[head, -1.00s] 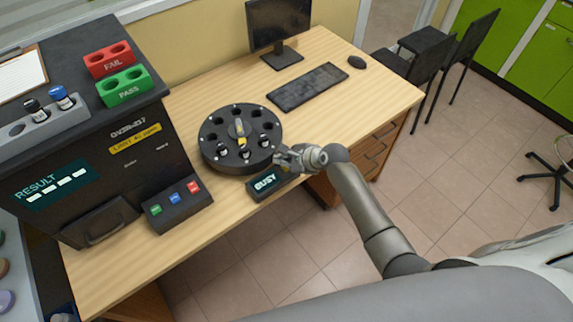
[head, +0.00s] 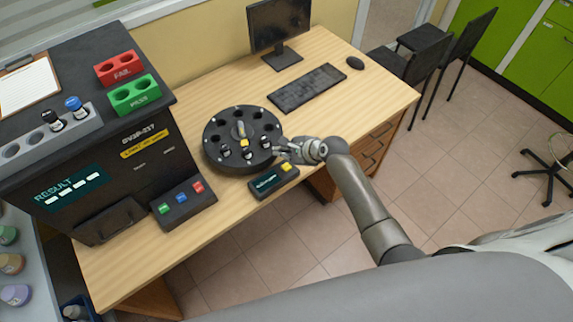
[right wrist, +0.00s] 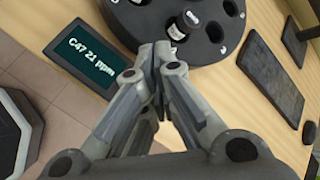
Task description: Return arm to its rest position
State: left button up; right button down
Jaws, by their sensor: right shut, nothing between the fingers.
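My right gripper (head: 285,150) is shut and empty. It hangs beside the right edge of the round black carousel (head: 228,165), above the small display unit (head: 270,182). In the right wrist view its closed fingertips (right wrist: 160,58) point toward the carousel (right wrist: 205,48) and a dark-capped vial (right wrist: 182,25). My left gripper is not in view.
The black analyser (head: 130,170) with result screen and three coloured buttons stands at left. Red FAIL (head: 120,68) and green PASS (head: 135,95) holders sit on top. A keyboard (head: 307,88), monitor (head: 278,25) and mouse (head: 355,62) lie behind. Open floor is at right.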

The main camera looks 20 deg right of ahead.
dwell(0.5)
jog(key=s+d+r+n+g+h, duration=0.1)
jog(key=s+r+n+h, duration=0.15)
jog(key=s+n, duration=0.65)
jog(key=s+d+r+n+g+h, duration=0.1)
jog(key=s+d+r+n+g, duration=0.15)
jog(key=s+n, duration=0.65)
jog(key=s+d+r+n+g+h, duration=0.1)
jog(key=s+r+n, duration=0.3)
jog(key=s, duration=1)
notch_tip(320, 180, down, 29)
jog(key=b, duration=0.5)
jog(key=s+d+f+n+g+b, duration=0.1)
jog(key=s+f+b, duration=0.3)
jog(key=s+f, duration=1.4)
notch_tip(320, 180, down, 4)
jog(key=shift+s+d+f+g, duration=0.15)
jog(key=shift+d+f+g, duration=0.1)
jog(key=shift+d+g, duration=0.5)
